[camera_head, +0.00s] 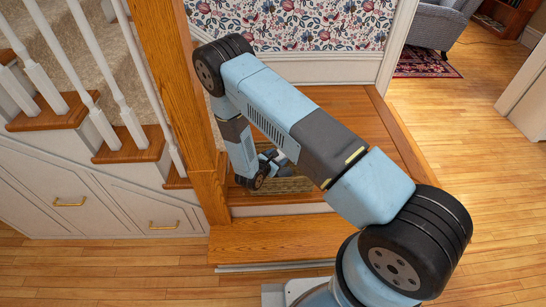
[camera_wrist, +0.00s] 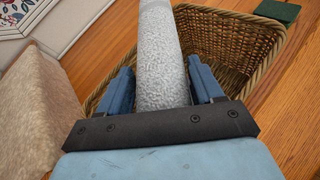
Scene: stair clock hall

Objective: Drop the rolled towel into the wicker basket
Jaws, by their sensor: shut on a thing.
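The rolled towel (camera_wrist: 160,55) is pale grey and fuzzy. In the wrist view it stands between the two blue fingers of my gripper (camera_wrist: 160,82), which is shut on it. The towel's far end runs out of the top of the picture. The wicker basket (camera_wrist: 262,38) is behind and below the towel, with its open inside showing to the right of the towel. In the head view the basket (camera_head: 292,185) sits on the wooden landing, partly hidden by my arm. My gripper (camera_head: 272,163) is small there, just above the basket. Whether the towel touches the basket cannot be told.
A dark green item (camera_wrist: 277,12) lies by the basket's far right corner. A carpeted step edge (camera_wrist: 35,110) is close on the left. In the head view a wooden post (camera_head: 180,110) and white balusters (camera_head: 85,75) stand left of my arm. Open wood floor (camera_head: 480,140) lies right.

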